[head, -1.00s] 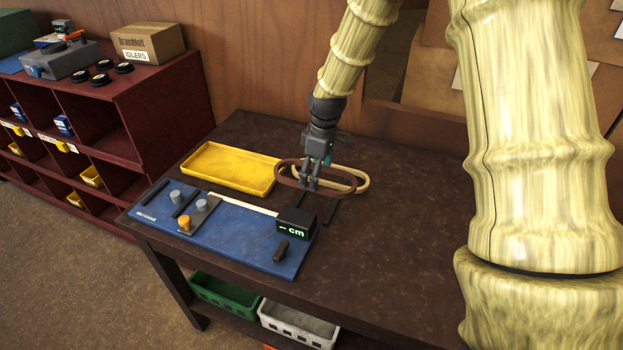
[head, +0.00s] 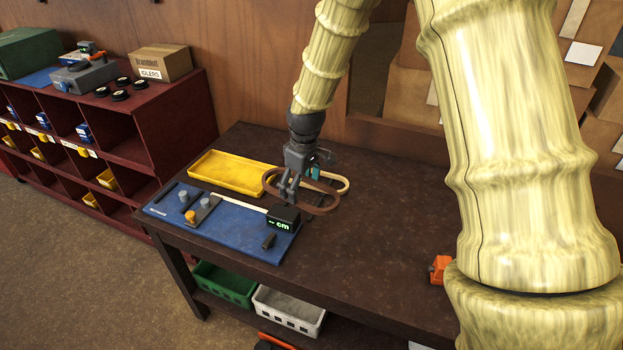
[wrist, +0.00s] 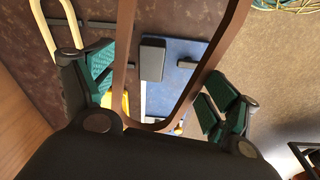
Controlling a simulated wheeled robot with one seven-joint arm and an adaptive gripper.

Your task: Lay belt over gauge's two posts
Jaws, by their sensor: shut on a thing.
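The brown belt (head: 322,208) is a loop held in my gripper (head: 289,190) above the table, just behind the gauge's display. In the wrist view the belt (wrist: 125,60) passes between the green-padded fingers (wrist: 165,100). The gauge (head: 232,232) is a blue board on the table. Two grey posts, one toward the left (head: 184,197) and one on a grey block (head: 202,200), stand near its left end, with an orange knob (head: 190,216) close by. The belt is apart from both posts. The display (head: 283,218) reads "-- cm".
A cream belt (head: 345,184) lies on the table behind my gripper. A yellow tray (head: 235,173) stands behind the gauge. An orange item (head: 438,269) is at the table's right. The table front (head: 350,265) is clear. A red shelf (head: 165,120) stands at left.

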